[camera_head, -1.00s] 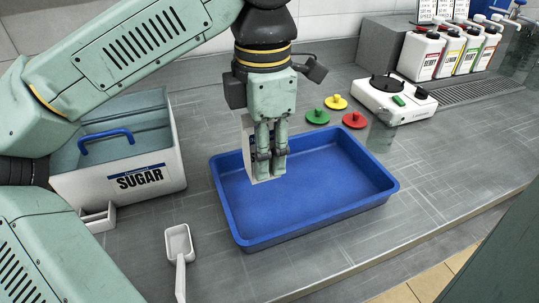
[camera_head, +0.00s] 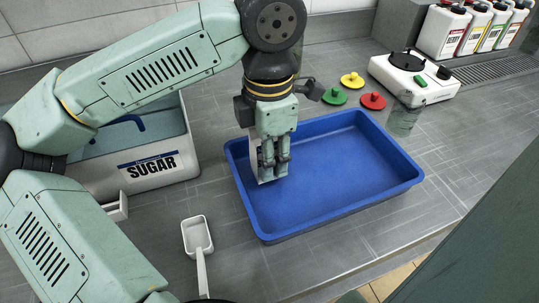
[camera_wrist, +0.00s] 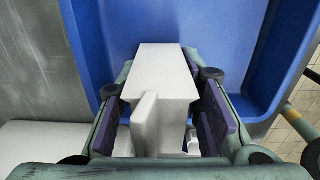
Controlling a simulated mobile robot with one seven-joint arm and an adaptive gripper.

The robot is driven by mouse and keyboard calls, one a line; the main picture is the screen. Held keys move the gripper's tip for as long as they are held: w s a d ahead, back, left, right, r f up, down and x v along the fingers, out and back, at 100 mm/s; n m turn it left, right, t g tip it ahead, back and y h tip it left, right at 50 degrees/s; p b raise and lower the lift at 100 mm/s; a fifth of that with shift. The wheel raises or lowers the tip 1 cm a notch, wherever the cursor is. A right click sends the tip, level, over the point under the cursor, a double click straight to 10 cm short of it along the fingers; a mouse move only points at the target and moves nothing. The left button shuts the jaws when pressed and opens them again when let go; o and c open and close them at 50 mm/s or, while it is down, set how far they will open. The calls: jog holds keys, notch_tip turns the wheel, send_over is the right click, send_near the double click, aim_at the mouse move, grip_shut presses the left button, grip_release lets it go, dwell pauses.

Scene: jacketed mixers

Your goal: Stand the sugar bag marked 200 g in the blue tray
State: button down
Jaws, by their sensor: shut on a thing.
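The blue tray (camera_head: 350,170) lies on the grey worktop, in the middle of the head view. My gripper (camera_head: 268,180) points down inside the tray's left part. It is shut on a white bag (camera_wrist: 165,75), held upright between the dark pads in the wrist view. In the head view only a pale edge of the bag (camera_head: 254,165) shows beside the fingers. No weight mark on it can be read. Its lower end is low in the tray; I cannot tell whether it touches the floor of the tray.
A white SUGAR bin (camera_head: 180,145) stands left, partly behind my arm. A white scoop (camera_head: 197,240) lies in front. Green (camera_head: 334,97), yellow (camera_head: 352,80) and red (camera_head: 373,101) lids, a clear beaker (camera_head: 405,115) and a white scale-like device (camera_head: 415,78) are behind. The tray's right part is empty.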

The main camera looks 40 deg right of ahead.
jog(key=shift+f, duration=0.6)
jog(key=shift+f, duration=0.2)
jog(key=c, duration=1.1)
grip_release()
notch_tip(320, 180, up, 12)
jog(key=shift+r, duration=0.2)
